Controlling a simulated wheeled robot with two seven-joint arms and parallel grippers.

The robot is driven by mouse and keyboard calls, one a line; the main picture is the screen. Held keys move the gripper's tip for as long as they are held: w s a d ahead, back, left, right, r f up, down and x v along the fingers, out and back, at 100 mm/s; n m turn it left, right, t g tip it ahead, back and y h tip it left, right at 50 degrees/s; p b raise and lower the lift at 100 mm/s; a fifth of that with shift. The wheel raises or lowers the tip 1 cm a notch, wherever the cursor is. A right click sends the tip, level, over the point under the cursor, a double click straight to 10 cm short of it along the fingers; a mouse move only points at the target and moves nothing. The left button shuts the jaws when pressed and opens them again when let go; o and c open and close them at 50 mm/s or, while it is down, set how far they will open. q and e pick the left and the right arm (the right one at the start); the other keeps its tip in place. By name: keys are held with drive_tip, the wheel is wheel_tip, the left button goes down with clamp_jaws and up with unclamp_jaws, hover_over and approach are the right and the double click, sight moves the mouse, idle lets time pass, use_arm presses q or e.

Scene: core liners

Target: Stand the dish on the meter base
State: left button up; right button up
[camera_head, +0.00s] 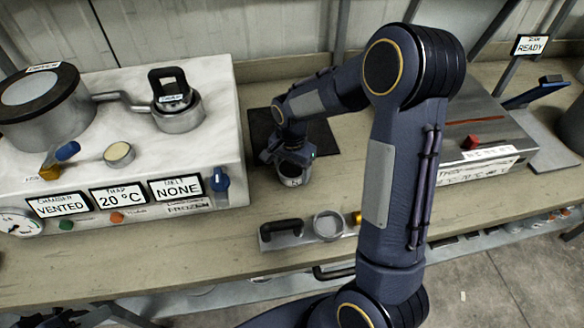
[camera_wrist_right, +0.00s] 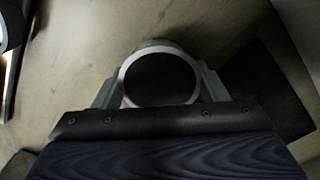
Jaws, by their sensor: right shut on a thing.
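My right gripper (camera_head: 287,158) is at the front edge of a dark mat on the table. It is shut on a small round metal dish (camera_head: 293,178), which has a pale mark on its side. In the right wrist view the dish shows as a pale ring (camera_wrist_right: 126,72) with a dark inside, between the fingers of the gripper (camera_wrist_right: 160,88). I cannot tell whether the dish touches the table. No part is clearly recognisable as the meter base. A metal plate (camera_head: 290,239) with a black handle and a round metal cup (camera_head: 328,226) lies nearer the front edge. My left gripper is not in view.
A white marbled unit (camera_head: 225,120) with a lidded pot, knobs and signs stands on the left. A dark mat (camera_head: 321,136) lies behind the gripper. A grey metal box (camera_head: 470,122) with a red knob stands right of my arm. My right arm hides the middle of the table.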

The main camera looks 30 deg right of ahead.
drive_tip(key=o, duration=1.1)
drive_tip(key=shift+f, duration=0.1)
drive_tip(key=shift+c, duration=0.2)
